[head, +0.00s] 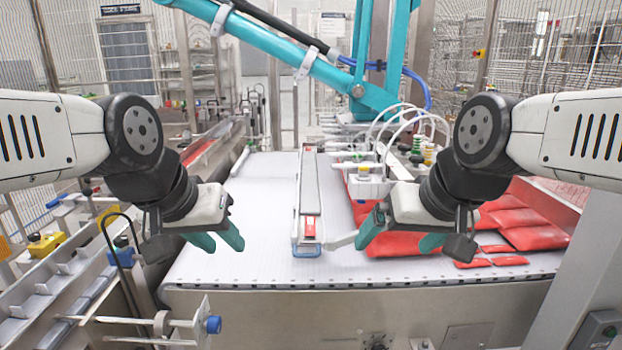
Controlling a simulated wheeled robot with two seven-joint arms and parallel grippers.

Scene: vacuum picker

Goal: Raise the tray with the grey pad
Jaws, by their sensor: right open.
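A long narrow tray-like piece (310,180) with a grey strip along its top lies lengthwise mid-belt. It has a small red patch near its front and a blue front end; I cannot tell for sure that its grey top is the pad. My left gripper (219,240) is to its left, apart from it, with teal fingertips pointing down; their opening is unclear. My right gripper (401,236) is to its right, open, its fingers wide apart over red packs.
The white belt (240,260) is bare on the left. Red packs (535,236) cover its right side. A suction head with hoses (370,186) hangs behind my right gripper, below a teal picker arm (290,62). Metal rails (60,290) stand at left.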

